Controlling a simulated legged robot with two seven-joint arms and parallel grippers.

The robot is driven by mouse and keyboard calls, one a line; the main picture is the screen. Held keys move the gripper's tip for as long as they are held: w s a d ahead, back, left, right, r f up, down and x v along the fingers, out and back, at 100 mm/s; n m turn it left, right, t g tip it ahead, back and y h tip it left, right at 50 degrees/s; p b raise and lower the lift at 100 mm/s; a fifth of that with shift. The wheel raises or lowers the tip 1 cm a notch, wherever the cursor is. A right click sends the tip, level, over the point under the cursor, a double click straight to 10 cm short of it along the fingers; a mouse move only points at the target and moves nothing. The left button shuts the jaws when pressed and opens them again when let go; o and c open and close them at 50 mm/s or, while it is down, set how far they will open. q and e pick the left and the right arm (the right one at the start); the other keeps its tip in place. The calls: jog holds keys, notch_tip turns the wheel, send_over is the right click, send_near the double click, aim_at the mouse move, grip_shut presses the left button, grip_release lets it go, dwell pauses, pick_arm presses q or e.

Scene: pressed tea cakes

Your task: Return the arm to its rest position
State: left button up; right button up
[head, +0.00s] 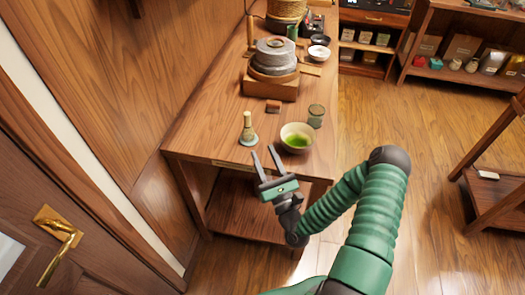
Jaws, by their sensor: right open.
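My right arm is green and reaches in from the bottom right of the head view. My right gripper (264,160) is open and empty at the front edge of the wooden table (205,130). A bowl with green tea (297,137) stands just right of and behind the fingertips. A bamboo whisk on a small stand (248,130) stands just behind the fingertips to the left. I cannot tell from this angle how high the gripper is above the table edge. My left gripper is not in view.
A small dark canister (316,116) and a reddish-brown block (273,106) stand behind the bowl. A grey stone mill (275,56) sits farther back. A door with a brass handle (57,237) is at left. The floor (415,140) right of the table is open.

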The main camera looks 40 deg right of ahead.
jog(key=shift+d, duration=0.1)
jog(key=w+a+n+y, duration=0.1)
jog(key=n, duration=0.1)
jog(key=a+f+n+g+y, duration=0.1)
jog(key=n+y, duration=0.1)
jog(key=w+a+n+y+p, duration=0.1)
jog(key=a+n, duration=0.1)
jog(key=shift+w+f+y, duration=0.2)
jog(key=shift+w+y, duration=0.1)
jog(key=shift+w, duration=0.05)
jog(key=a+f+n+g+y+p, duration=0.1)
jog(key=a+f+n+g+y, duration=0.25)
jog(key=n, duration=0.55)
jog(key=a+f+n+g+p, duration=0.2)
jog(key=a+f+n+g, duration=0.15)
jog(key=n+g, duration=0.45)
jog(key=s+a+r+n+g+h+p, duration=0.3)
jog(key=s+r+n+g, duration=0.3)
jog(key=s+r+n, duration=0.4)
jog(key=s+n, duration=0.4)
jog(key=shift+a+n, duration=0.15)
jog(key=shift+n, duration=0.25)
jog(key=shift+a, duration=0.15)
